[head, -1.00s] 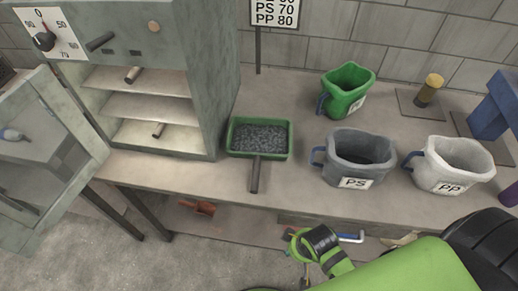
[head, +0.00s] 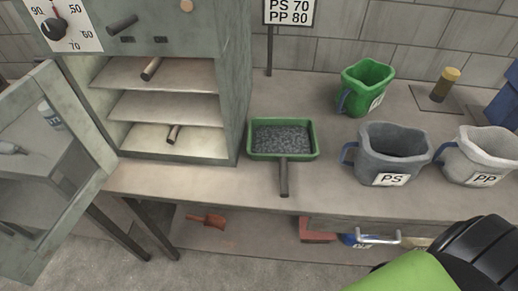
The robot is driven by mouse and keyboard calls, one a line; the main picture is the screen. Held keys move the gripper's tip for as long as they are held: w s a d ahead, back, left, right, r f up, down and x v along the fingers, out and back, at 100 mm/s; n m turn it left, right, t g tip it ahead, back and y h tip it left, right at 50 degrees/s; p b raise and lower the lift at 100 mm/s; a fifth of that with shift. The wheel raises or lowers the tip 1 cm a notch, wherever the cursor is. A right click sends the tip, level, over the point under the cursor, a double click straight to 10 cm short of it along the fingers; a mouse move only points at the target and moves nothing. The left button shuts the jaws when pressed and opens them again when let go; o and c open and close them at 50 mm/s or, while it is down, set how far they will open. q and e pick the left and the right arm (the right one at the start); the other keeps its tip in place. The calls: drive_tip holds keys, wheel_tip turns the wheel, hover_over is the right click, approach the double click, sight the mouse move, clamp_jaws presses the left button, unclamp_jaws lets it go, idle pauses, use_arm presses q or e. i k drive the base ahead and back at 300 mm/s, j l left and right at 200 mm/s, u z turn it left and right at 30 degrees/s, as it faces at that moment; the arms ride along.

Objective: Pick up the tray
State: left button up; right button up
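A green tray (head: 283,156) filled with dark grey granules (head: 283,137) stands on the bench, just right of the open cabinet. Its dark handle (head: 284,180) points toward the bench's front edge. My green and black arm shows at the lower right, well apart from the tray. I see no gripper fingers of either arm in the head view.
The cabinet (head: 180,70) has several shelves and its door (head: 50,150) hangs open at left. A green jug (head: 364,84), a grey PS jug (head: 392,148) and a white PP jug (head: 478,152) stand right of the tray. A red scoop (head: 207,221) lies below the bench.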

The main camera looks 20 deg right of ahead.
sight(283, 140)
drive_tip(key=j+z, duration=0.35)
drive_tip(key=z, duration=0.15)
drive_tip(key=j+z, duration=0.5)
drive_tip(key=i+l, duration=0.05)
